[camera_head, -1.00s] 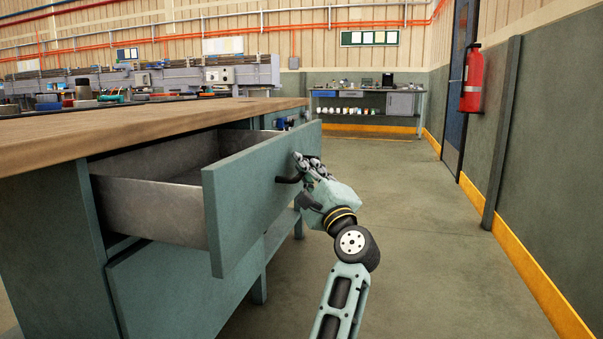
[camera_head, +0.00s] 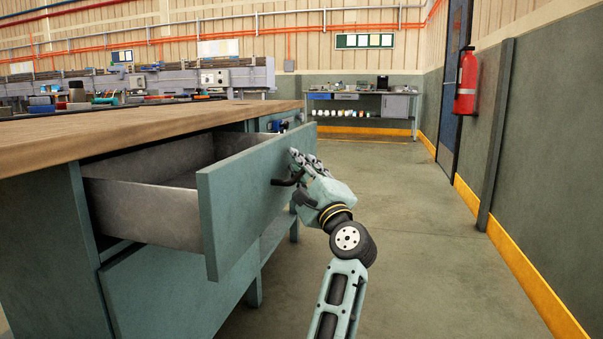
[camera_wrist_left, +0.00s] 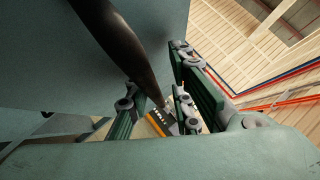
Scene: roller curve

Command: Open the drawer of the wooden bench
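The wooden bench (camera_head: 120,127) stands at the left, with a brown top and a grey-green body. Its upper drawer (camera_head: 143,207) is pulled far out, and its empty-looking metal inside shows behind the green drawer front (camera_head: 232,215). My left gripper (camera_head: 301,163) is at the dark handle (camera_head: 284,182) on the outer face of that front. In the left wrist view the handle (camera_wrist_left: 125,45) runs in between the fingers of my left gripper (camera_wrist_left: 158,98). The fingers stand apart with a visible gap; a firm grasp does not show. My right gripper is out of view.
Another closed drawer panel (camera_head: 165,290) is below the open drawer. Clear floor (camera_head: 400,240) lies right of the bench, up to a green wall with a fire extinguisher (camera_head: 467,82). A work table (camera_head: 362,105) stands at the back.

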